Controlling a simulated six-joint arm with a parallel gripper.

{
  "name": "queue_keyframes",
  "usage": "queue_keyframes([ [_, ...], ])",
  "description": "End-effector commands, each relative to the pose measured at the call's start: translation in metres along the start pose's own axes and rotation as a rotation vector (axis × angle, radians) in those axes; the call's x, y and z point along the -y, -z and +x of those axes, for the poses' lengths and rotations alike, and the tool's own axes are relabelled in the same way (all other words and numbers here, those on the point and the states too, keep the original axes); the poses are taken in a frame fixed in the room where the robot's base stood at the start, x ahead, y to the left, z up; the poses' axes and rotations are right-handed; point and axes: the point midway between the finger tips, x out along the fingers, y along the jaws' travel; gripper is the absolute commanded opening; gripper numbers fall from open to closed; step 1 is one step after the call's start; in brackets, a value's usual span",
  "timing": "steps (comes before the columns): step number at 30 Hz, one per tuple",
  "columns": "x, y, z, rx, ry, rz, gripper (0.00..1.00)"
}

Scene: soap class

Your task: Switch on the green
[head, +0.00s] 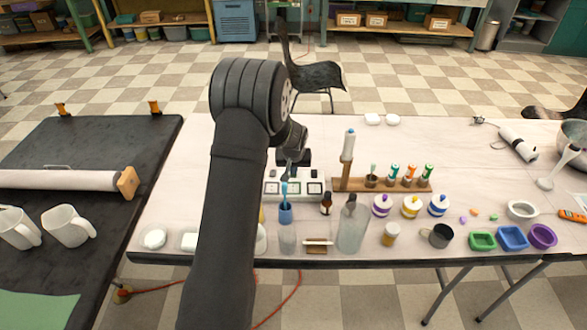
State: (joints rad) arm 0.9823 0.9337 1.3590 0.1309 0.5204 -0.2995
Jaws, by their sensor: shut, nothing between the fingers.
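A white switch panel (300,174) with several square, framed switches stands on the table near the middle. No green mark can be made out on the visible switches at this size, and my arm may hide the panel's left end. My gripper (288,176) is shut and empty, pointing down over the back of the panel. Whether its tips touch the panel cannot be told.
The back left tabletop is clear.

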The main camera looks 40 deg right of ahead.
Motion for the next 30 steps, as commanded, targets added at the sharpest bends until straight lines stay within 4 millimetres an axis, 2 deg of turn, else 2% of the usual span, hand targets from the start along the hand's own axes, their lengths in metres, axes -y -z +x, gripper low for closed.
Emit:
queue_keyframes([
  [5,0.0,0.004,-0.015,-0.002,-0.001,-0.001,0.0],
  [9,0.0,0.01,-0.043,-0.003,-0.001,0.0,0.0],
  [21,0.0,0.009,-0.119,-0.002,0.0,0.001,0.0],
  [25,0.0,0.009,-0.132,-0.001,0.0,0.0,0.0],
  [30,0.0,0.008,-0.139,0.001,0.0,0.0,0.0],
])
